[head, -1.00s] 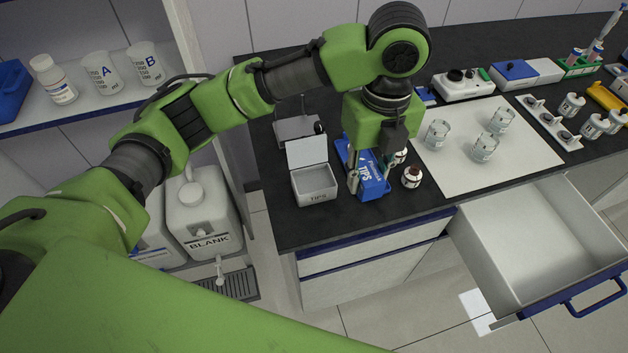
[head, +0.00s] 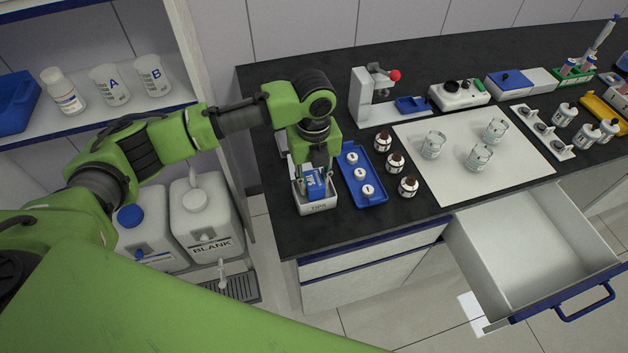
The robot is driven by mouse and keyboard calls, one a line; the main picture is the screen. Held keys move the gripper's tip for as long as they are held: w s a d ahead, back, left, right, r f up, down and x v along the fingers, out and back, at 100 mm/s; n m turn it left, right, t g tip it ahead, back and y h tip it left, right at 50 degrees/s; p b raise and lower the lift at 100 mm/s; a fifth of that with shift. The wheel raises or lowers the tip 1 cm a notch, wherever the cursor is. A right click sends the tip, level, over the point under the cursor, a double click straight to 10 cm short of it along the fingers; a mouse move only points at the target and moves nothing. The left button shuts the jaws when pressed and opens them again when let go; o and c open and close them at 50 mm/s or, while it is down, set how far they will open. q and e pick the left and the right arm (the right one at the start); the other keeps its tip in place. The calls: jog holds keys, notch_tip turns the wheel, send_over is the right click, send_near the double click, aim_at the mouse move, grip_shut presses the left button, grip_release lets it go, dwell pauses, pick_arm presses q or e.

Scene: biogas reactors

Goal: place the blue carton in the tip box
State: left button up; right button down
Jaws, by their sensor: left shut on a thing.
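The blue carton (head: 316,184) with white lettering is at the mouth of the tip box, inside its rim as seen from above. My left gripper (head: 314,180) is shut on the carton from above. The white tip box (head: 318,208), labelled TIPS, stands on the dark bench near its front left edge. The gripper hides the box's raised lid and part of the carton. I cannot tell whether the carton touches the box floor. My right gripper is not in view.
A blue tray (head: 378,202) with several white-capped items stands close right of the tip box. Brown bottles (head: 408,187) stand beyond it. A white mat (head: 455,185) holds glass beakers (head: 478,157). An open drawer (head: 535,250) juts out at the right front.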

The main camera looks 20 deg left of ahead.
aim_at(314, 179)
pick_arm(q)
jog(key=shift+f, duration=0.65)
jog(key=shift+f, duration=0.15)
jog(key=o, duration=0.8)
jog(key=shift+w+r, duration=0.1)
jog(key=shift+r, duration=0.45)
notch_tip(314, 179, up, 11)
jog(key=shift+r+b, duration=0.15)
jog(key=shift+b, duration=1.1)
